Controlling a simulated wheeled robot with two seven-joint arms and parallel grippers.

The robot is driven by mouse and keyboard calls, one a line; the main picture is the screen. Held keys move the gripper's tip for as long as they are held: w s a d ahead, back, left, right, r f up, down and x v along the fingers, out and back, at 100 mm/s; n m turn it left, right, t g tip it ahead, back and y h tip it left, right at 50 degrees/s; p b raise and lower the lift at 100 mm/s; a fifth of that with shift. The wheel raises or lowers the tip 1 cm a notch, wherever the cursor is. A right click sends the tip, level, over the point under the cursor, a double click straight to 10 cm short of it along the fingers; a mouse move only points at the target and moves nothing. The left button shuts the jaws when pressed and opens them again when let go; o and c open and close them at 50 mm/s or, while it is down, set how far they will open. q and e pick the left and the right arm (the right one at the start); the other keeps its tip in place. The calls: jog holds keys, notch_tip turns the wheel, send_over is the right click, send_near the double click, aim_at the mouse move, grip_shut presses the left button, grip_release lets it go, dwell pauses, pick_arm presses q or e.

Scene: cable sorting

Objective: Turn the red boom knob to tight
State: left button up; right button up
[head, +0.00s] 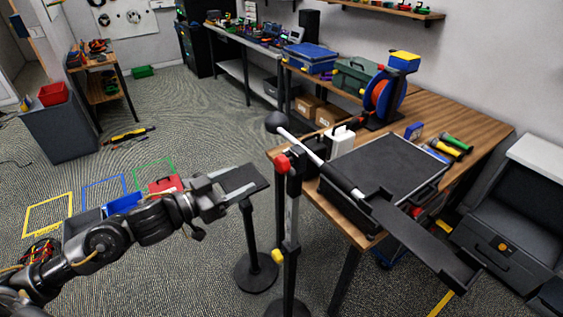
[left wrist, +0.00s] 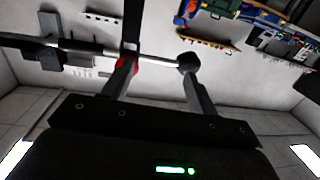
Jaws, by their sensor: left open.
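The red boom knob (head: 282,163) sits at the top of an upright black and silver stand (head: 292,210). A silver boom (head: 304,147) crosses the stand top, with a dark ball (head: 277,122) at its far end. My left gripper (head: 258,183) is open, just left of and slightly below the knob in the head view. In the left wrist view, the two fingers of my left gripper (left wrist: 160,70) are apart. The red knob (left wrist: 126,65) shows by the left fingertip, partly hidden by it; I cannot tell if they touch. My right gripper is not in view.
A wooden table (head: 480,130) right of the stand holds a black case (head: 385,165) and a cable reel (head: 380,95). A long black panel (head: 425,245) continues the boom over the table's front edge. A yellow knob (head: 277,256) is lower on the stand.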

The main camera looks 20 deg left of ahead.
pick_arm(q)
jog(key=m+h, duration=0.1)
jog(key=h, duration=0.1)
send_near(277, 165)
jog(key=shift+g, duration=0.3)
jog(key=x, duration=0.9)
jog(key=shift+w+r+b, duration=0.2)
jog(key=shift+r+b, duration=0.1)
jog(key=shift+x, duration=0.85)
jog(key=shift+f, duration=0.15)
jog(key=c, duration=1)
jog(key=shift+o, duration=0.2)
